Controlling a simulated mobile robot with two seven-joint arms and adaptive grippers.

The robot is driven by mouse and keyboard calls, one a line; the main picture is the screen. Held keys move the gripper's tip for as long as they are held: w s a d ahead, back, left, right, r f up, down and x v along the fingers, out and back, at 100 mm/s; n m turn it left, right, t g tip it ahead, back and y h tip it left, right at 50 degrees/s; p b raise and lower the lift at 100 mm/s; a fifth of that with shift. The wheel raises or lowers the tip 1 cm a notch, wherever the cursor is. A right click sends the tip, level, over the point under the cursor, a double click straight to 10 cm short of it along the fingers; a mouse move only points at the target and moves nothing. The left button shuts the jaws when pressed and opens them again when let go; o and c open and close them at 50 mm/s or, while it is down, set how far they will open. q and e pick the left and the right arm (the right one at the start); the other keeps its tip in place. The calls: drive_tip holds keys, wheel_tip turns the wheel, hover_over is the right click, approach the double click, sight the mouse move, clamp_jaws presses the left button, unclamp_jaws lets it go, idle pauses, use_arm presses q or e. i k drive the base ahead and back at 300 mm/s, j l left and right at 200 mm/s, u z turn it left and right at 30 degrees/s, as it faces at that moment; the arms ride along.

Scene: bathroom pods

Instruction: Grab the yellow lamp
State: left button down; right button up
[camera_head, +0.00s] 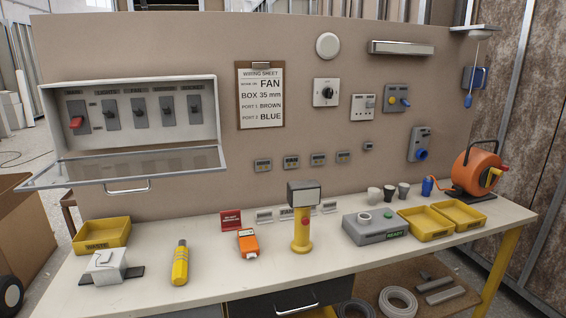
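The yellow lamp (302,229) stands upright on the workbench, near the middle. Neither of my grippers shows in this view.
The white workbench (215,286) also holds an orange device (248,243), a red sign (231,220), a grey box (376,227), yellow trays (426,222) and an orange cable reel (475,170). An open-fronted switch cabinet (140,120) juts from the back panel.

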sight(302, 196)
drive_tip(key=i+l+u, duration=0.1)
drive_tip(key=l, duration=0.3)
drive_tip(key=i+l+u, duration=0.15)
drive_tip(key=l, duration=0.3)
drive_tip(key=i+l+u, duration=0.1)
drive_tip(key=l, duration=0.3)
drive_tip(key=i+l+u, duration=0.1)
drive_tip(key=l, duration=0.35)
drive_tip(key=i+l+u, duration=0.15)
drive_tip(key=l, duration=0.3)
